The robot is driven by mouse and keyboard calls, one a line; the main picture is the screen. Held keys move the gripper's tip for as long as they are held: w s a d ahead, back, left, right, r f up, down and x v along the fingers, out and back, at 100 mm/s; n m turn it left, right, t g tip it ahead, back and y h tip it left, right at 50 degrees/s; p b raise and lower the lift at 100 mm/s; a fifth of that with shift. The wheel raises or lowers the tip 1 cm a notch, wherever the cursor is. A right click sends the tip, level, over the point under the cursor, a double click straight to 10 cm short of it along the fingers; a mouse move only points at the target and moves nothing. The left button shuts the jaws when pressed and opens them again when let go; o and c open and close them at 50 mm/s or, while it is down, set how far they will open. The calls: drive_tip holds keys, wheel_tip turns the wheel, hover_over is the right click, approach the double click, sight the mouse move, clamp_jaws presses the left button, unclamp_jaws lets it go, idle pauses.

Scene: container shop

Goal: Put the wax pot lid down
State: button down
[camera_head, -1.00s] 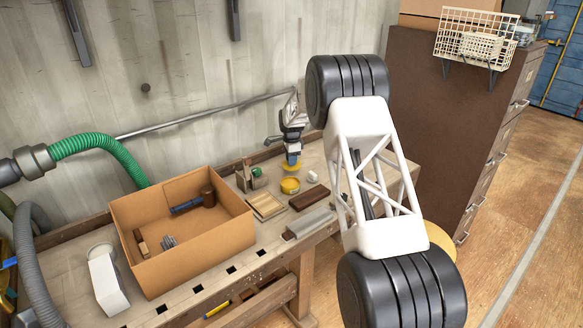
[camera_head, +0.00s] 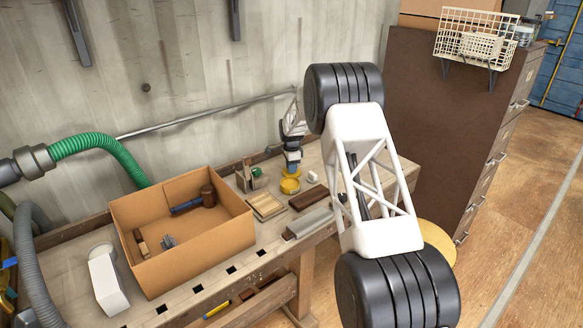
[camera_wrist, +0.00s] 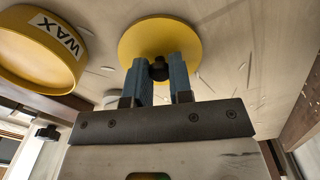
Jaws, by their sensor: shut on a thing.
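The yellow wax pot lid (camera_wrist: 132,38) is a round disc with a dark knob (camera_wrist: 160,68). My gripper (camera_wrist: 160,80) is shut on the knob, with a blue finger on each side. The yellow wax pot (camera_wrist: 38,50), labelled WAX, is left of the lid in the wrist view, apart from it. In the head view my gripper (camera_head: 292,160) points down at the back of the bench. The lid (camera_head: 291,173) is just under it, and the pot (camera_head: 290,187) shows right below the lid in the picture. I cannot tell whether the lid touches the bench.
The workbench (camera_head: 75,270) holds a cardboard box (camera_head: 190,255) with tools, a wooden tray (camera_head: 267,206), a dark brown block (camera_head: 308,197), a grey bar (camera_head: 309,222) and a small white item (camera_head: 312,177). A brown cabinet (camera_head: 435,120) stands to the right.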

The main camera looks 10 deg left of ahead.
drive_tip(key=c, duration=1)
unclamp_jaws()
wheel_tip(320, 180, up, 12)
drive_tip(key=shift+r, duration=0.1)
idle(0.4)
